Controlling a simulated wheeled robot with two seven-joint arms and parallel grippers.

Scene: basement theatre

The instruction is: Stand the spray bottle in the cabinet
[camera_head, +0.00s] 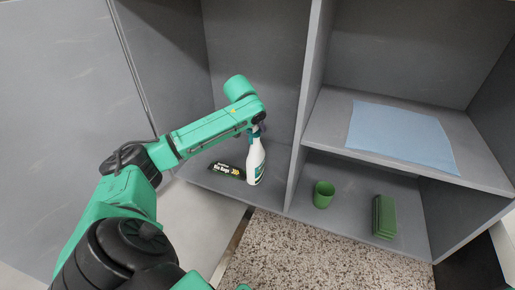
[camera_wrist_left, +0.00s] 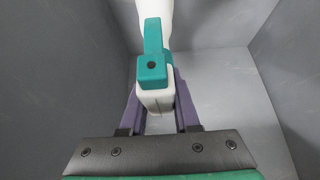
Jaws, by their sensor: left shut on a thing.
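The white spray bottle (camera_head: 256,165) with a teal trigger head is upright in the lower left compartment of the grey cabinet (camera_head: 308,85). Its base is at the compartment floor near the front edge; I cannot tell whether it touches. My left gripper (camera_head: 257,128) reaches in from the left and is shut on the bottle's upper part. In the left wrist view, the bottle's head (camera_wrist_left: 153,72) sits between the two purple fingers (camera_wrist_left: 157,108). The arm hides the top of the bottle in the head view. My right gripper is not in view.
Right of the divider, a green cup (camera_head: 323,194) and a dark green block-shaped thing (camera_head: 384,216) stand below a shelf with a blue cloth (camera_head: 402,137). Speckled flooring (camera_head: 300,258) lies in front.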

